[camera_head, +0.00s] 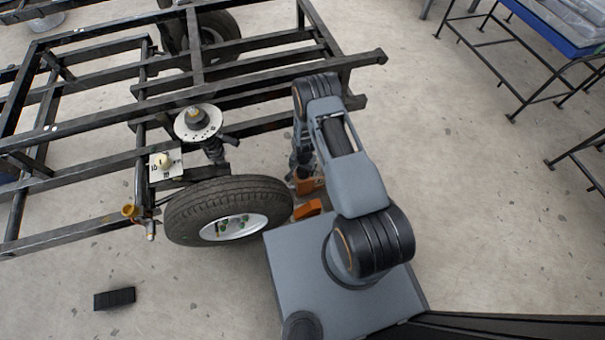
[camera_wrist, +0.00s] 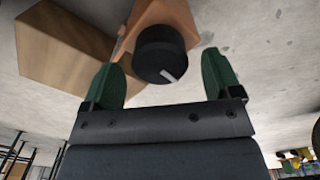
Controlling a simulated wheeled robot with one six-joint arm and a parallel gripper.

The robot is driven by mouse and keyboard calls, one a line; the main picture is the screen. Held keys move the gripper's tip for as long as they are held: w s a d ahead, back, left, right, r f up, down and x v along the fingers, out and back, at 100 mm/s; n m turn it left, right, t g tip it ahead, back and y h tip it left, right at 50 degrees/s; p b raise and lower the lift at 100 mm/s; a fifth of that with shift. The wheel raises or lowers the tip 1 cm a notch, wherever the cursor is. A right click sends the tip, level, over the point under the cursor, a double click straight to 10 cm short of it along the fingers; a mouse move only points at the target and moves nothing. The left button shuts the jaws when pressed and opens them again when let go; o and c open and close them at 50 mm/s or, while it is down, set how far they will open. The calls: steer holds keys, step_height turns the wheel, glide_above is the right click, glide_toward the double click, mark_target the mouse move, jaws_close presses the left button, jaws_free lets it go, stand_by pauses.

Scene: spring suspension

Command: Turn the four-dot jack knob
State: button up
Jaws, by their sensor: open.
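A round black knob (camera_wrist: 162,56) with a white pointer line sits on an orange block-like body (camera_wrist: 168,15) in the wrist view. My gripper (camera_wrist: 161,72) is open, with one green-tipped finger on each side of the knob. The knob lies between or just beyond the fingertips; I cannot tell whether either finger touches it. No four-dot mark can be made out. In the head view an orange body (camera_head: 309,184) shows beside the wheel, partly hidden by my arm, and my gripper there is mostly hidden too.
A wheel (camera_head: 185,210) stands left of my base. A black steel frame (camera_head: 75,180) fills the upper left. A dial plate (camera_head: 155,174), a round plate (camera_head: 213,122) and a yellow-topped part (camera_head: 129,210) sit near the wheel. A tan block (camera_wrist: 60,50) lies close to my left finger.

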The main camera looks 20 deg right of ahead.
steer(key=shift+f+b, duration=0.35)
steer(key=shift+f, duration=1.05)
steer(key=shift+c, duration=0.2)
steer(key=c, duration=0.9)
